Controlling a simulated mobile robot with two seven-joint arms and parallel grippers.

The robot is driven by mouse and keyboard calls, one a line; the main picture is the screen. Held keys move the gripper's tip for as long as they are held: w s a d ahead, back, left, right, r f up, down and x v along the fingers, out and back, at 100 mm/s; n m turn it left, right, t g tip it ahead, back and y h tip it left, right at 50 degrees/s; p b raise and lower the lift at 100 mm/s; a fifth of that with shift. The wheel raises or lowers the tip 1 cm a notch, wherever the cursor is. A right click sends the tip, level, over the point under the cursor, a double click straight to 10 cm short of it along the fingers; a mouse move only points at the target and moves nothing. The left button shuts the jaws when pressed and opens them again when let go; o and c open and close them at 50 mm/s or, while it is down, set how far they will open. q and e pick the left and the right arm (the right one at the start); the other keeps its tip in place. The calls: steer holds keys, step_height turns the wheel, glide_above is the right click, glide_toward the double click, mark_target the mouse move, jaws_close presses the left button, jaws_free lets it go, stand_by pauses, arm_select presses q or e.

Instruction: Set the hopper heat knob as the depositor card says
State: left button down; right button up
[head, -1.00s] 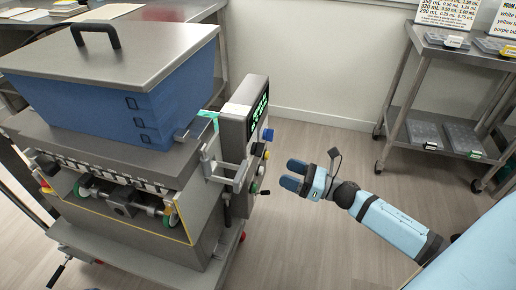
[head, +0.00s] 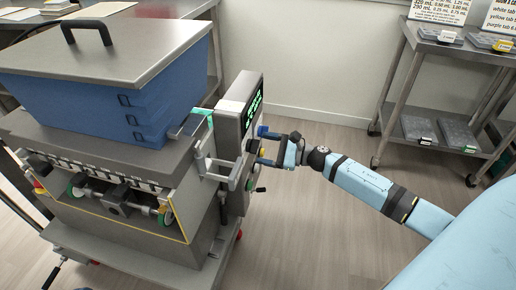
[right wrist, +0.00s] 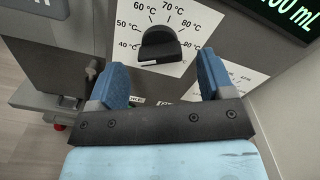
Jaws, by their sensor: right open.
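The hopper heat knob (right wrist: 160,45) is a black knob on a white dial plate marked in °C from 40 to 90, in the right wrist view. Its bar lies roughly level, with a small white mark at its lower left. My right gripper (right wrist: 163,75) is open, its blue fingers to the left and right just below the knob, apart from it. In the head view my right gripper (head: 263,146) is at the side of the depositor's control panel (head: 240,112). My left gripper is not in view. Which sheet is the depositor card I cannot tell.
The depositor has a blue hopper (head: 100,100) with a grey lid. The panel's green display (right wrist: 292,14) shows partly, ending in "00 mL". A steel shelf cart (head: 455,50) at the right carries boxes and printed sheets (head: 440,10). The floor between is clear.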

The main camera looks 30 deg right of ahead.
mark_target(253, 146)
steer(key=shift+x, duration=1.35)
steer(key=c, duration=0.9)
